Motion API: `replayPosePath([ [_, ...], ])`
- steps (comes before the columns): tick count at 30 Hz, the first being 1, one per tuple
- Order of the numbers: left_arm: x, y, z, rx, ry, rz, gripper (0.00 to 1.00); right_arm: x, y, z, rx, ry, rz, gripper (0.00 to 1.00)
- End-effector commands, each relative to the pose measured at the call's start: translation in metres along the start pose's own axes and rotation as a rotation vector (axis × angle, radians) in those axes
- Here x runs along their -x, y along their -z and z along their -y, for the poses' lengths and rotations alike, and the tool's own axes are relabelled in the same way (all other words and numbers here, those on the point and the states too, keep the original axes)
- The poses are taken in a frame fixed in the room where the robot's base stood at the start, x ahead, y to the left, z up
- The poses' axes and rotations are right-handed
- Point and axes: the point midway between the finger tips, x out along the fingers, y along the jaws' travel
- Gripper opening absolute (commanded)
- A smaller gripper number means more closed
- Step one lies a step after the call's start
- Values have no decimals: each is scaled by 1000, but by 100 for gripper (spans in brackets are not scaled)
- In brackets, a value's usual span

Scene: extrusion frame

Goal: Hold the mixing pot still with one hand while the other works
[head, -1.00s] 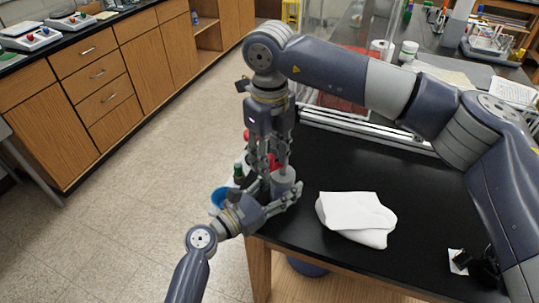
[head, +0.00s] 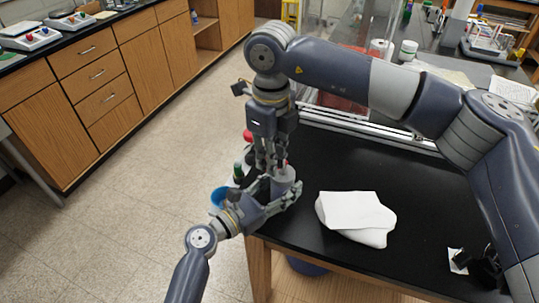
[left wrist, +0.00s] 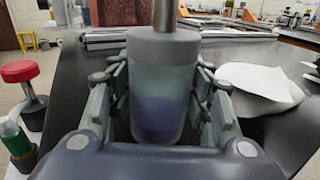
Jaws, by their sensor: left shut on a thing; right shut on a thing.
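The mixing pot (head: 286,174), a frosted cylinder with dark purple contents, stands upright near the black table's left edge. It fills the middle of the left wrist view (left wrist: 158,90). My left gripper (head: 284,189) is shut around it, with a finger on each side. A metal rod (left wrist: 166,14) rises from the pot's top in the left wrist view.
Black table (head: 420,200) is clear beyond the cloth. A metal extrusion frame runs behind.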

Motion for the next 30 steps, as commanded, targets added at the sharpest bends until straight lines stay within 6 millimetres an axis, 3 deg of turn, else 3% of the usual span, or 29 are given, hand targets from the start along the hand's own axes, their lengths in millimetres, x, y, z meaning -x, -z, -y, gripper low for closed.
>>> replayPosePath([
  [30,0,1,0,1,-1,-2,19,1,31,6,896,1,0,0],
])
